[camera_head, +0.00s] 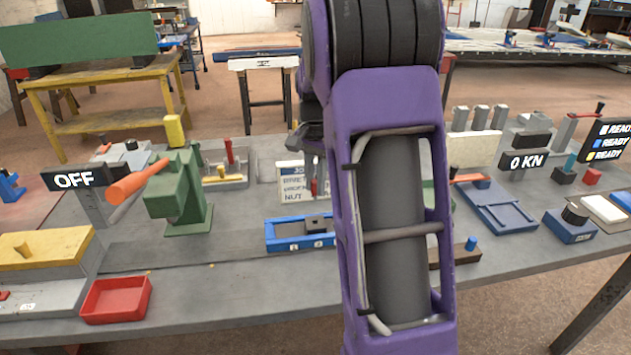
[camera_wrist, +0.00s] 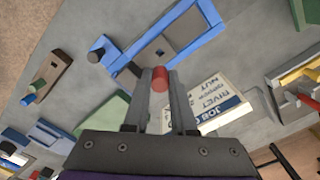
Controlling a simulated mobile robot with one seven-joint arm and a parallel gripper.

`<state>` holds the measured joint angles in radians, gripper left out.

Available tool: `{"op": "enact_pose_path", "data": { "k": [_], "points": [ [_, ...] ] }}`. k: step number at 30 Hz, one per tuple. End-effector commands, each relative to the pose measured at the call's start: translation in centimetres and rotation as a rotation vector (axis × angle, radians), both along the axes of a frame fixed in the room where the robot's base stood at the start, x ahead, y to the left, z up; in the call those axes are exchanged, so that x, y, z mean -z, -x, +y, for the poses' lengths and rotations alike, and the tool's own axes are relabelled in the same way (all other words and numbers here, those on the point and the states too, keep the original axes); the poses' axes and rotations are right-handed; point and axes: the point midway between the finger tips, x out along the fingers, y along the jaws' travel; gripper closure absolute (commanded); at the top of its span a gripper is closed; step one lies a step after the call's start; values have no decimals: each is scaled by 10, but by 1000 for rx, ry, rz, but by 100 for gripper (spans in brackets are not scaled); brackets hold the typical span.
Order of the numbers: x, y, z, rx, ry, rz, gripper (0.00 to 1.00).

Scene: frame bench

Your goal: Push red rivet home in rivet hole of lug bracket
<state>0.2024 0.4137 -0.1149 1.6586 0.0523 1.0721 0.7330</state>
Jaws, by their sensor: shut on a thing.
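The red rivet (camera_wrist: 160,77) is between the fingertips of my gripper (camera_wrist: 160,90) in the wrist view. In the head view, my gripper (camera_head: 314,165) holds it with its red end (camera_head: 313,188) low, above and behind the blue fixture (camera_head: 280,245). The rivet is apart from the fixture. A dark grey block, seemingly the lug bracket (camera_head: 318,221), sits at the right of the fixture with a dark opening on top.
A white job card (camera_wrist: 215,100) stands close behind the fixture. A green press (camera_head: 180,195) with an orange handle is to the left, and a red tray (camera_head: 116,299) at the front left. A blue plate (camera_head: 500,208) lies to the right. Bare bench lies in front of the fixture.

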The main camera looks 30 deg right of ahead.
Motion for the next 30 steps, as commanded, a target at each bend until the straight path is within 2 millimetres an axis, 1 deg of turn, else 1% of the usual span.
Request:
{"op": "enact_pose_path", "data": {
  "k": [5, 11, 17, 24, 30],
  "points": [
    [0, 0, 0, 0, 0, 0, 100],
    [8, 0, 0, 0, 0, 0, 100],
    [24, 0, 0, 0, 0, 1, 100],
    [48, 0, 0, -1, 0, 1, 100],
    [58, 0, 0, -1, 0, 1, 100]
  ]
}}
